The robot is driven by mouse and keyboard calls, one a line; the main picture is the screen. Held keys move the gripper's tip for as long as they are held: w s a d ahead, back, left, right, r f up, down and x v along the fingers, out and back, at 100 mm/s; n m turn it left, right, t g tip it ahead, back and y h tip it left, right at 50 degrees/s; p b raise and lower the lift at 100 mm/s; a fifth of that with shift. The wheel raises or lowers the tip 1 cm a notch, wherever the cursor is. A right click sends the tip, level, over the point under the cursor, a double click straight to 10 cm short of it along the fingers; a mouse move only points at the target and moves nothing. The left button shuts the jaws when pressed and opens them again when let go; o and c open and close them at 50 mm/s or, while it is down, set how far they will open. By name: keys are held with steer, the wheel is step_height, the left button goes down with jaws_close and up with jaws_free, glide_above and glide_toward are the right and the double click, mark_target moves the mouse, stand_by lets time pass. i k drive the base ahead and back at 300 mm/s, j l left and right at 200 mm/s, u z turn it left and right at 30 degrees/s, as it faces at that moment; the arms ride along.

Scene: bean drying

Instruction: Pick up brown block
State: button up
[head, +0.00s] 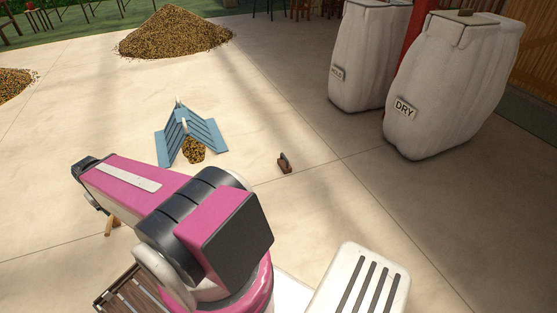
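A small brown block (285,163) lies on the pale floor right of centre in the head view, with a darker upright part on it. Which of the two is meant by the task I cannot tell. My arm reaches left across the foreground. The dark end of my arm, with my gripper (93,188), is at the left, well away from the floor block. The fingers are not clear, and I cannot see whether they hold anything.
A blue slatted A-shaped stand (205,132) with a small bean heap (194,150) stands left of the floor block. A large bean pile (175,32) is farther back. A second white sack (365,60) stands beside the DRY sack. Floor around the block is clear.

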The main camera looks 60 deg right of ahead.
mark_target(283, 162)
steer(key=z, duration=2.3)
